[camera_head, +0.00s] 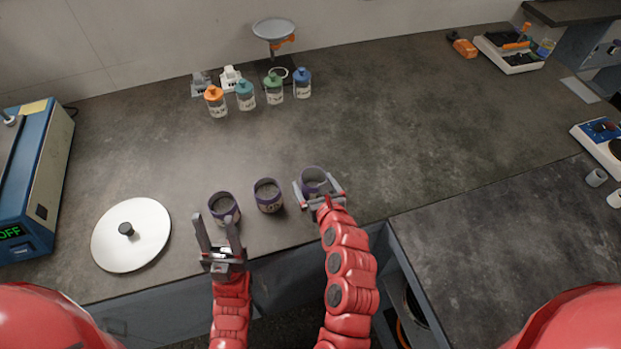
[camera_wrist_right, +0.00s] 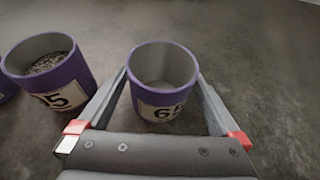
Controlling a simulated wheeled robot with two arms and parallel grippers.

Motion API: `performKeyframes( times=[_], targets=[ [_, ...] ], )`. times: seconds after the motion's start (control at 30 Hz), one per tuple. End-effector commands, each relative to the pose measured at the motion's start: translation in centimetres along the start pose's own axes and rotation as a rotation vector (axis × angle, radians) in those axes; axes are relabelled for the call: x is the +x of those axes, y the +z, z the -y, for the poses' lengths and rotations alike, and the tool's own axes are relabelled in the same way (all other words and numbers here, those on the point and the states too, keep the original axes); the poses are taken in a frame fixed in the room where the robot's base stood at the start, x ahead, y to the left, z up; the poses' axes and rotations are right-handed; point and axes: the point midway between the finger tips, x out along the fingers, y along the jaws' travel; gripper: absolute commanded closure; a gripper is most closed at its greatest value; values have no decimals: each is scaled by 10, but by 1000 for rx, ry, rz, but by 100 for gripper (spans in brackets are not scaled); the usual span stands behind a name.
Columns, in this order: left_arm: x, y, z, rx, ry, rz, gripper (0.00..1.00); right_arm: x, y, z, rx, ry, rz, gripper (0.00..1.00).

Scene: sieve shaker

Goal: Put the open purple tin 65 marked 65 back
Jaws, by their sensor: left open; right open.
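Three open purple tins stand in a row near the bench's front edge. The right tin (camera_head: 313,178) is between the open fingers of my right gripper (camera_head: 320,192). In the right wrist view this tin (camera_wrist_right: 162,72) stands upright, looks empty inside, and its label reads 6 and a partly hidden digit. The middle tin (camera_head: 267,193) shows grey grains and a label ending in 5 in the right wrist view (camera_wrist_right: 52,68). The left tin (camera_head: 223,205) also holds dark material. My left gripper (camera_head: 216,232) is open, in front of the left tin.
A round white lid (camera_head: 148,230) with a black knob lies left of the tins. A blue machine (camera_head: 35,180) reading OFF stands at far left. Several capped bottles (camera_head: 245,98) and a stand with a pan (camera_head: 273,30) are at the back.

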Motion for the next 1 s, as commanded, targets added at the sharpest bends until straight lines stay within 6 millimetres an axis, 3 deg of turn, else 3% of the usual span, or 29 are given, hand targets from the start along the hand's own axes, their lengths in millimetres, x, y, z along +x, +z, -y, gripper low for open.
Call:
performKeyframes(
  times=[0.27,0.4,0.6,1.0],
  targets=[
    [1,0,0,0,0,0,50,-55,1,-1,1,2,2,0],
    [20,-3,1,0,0,0,50,-76,4,-1,0,2,-3,0],
    [25,-4,1,0,0,0,50,-86,2,0,-1,-1,2,0],
    [24,-4,1,0,0,0,50,-86,1,0,-1,-1,2,0]
  ],
)
